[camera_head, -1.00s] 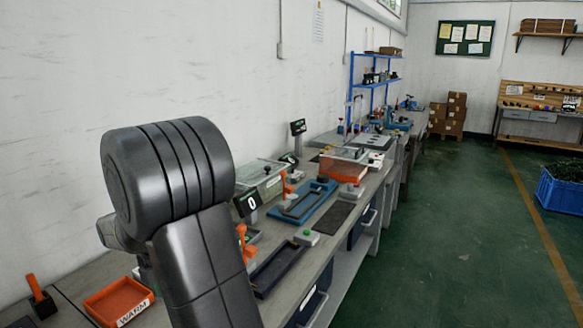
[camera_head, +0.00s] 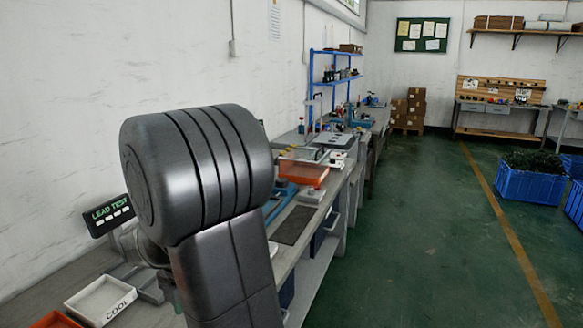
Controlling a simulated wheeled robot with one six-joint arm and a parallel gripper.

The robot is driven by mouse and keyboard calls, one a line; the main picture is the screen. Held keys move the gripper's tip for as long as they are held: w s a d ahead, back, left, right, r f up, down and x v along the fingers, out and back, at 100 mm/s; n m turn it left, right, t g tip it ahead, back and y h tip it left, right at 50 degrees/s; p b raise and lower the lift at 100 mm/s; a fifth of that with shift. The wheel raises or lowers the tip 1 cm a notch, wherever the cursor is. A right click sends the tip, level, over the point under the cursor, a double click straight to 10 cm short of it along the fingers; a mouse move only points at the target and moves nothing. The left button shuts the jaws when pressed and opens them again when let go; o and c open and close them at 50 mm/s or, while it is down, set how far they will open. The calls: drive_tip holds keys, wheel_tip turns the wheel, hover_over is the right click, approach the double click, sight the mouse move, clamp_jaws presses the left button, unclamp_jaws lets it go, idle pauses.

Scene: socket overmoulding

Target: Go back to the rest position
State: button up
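My own dark grey arm fills the middle of the head view, in front of the workbench (camera_head: 318,205) along the left wall. My gripper does not show, so I cannot see whether it holds anything. A white tray marked COOL (camera_head: 97,301) lies on the bench at the lower left. Part of an orange-red tray (camera_head: 55,321) shows at the bottom edge. My arm hides much of the near bench.
Further along the bench are a dark mat (camera_head: 293,226), an orange box (camera_head: 302,173) and a blue shelf (camera_head: 333,75). Green floor (camera_head: 425,240) with a yellow line is open at the right. Blue crates (camera_head: 530,180) stand at the far right, cartons (camera_head: 408,110) at the back.

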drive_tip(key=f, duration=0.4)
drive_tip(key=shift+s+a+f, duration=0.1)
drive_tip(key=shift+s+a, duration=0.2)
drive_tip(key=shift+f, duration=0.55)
